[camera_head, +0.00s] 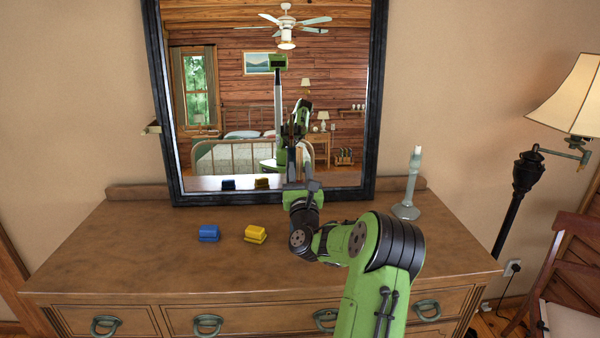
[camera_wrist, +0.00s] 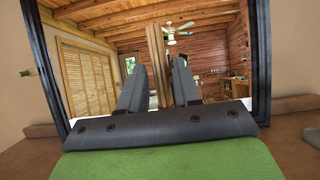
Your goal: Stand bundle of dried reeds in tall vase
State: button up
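In the wrist view, a brown, streaked upright bundle of dried reeds (camera_wrist: 157,60) stands between the two dark fingers of my gripper (camera_wrist: 159,88). The fingers press against it on both sides, and its lower part is hidden behind the gripper body. In the head view, my gripper (camera_head: 308,178) is in front of the mirror, above the back of the dresser, and the reeds are hard to make out there. A slender grey-green piece (camera_head: 410,187) with a flared foot and pale top stands upright to the right; I cannot tell whether it is the vase or a candlestick.
The wooden dresser top (camera_head: 130,245) holds a blue block (camera_head: 208,233) and a yellow block (camera_head: 256,234) left of my arm. A dark-framed mirror (camera_head: 377,90) stands at its back. A lamp (camera_head: 570,95) and a chair (camera_head: 570,322) are at the right. The dresser's left side is clear.

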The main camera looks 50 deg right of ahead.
jog(key=shift+o, duration=1.3)
jog(key=b+v, duration=1.2)
jog(key=v, duration=0.3)
jog(key=shift+s+a+b, duration=0.25)
jog(key=shift+a+b, duration=0.05)
jog(key=shift+b, duration=0.05)
jog(key=shift+f, duration=0.1)
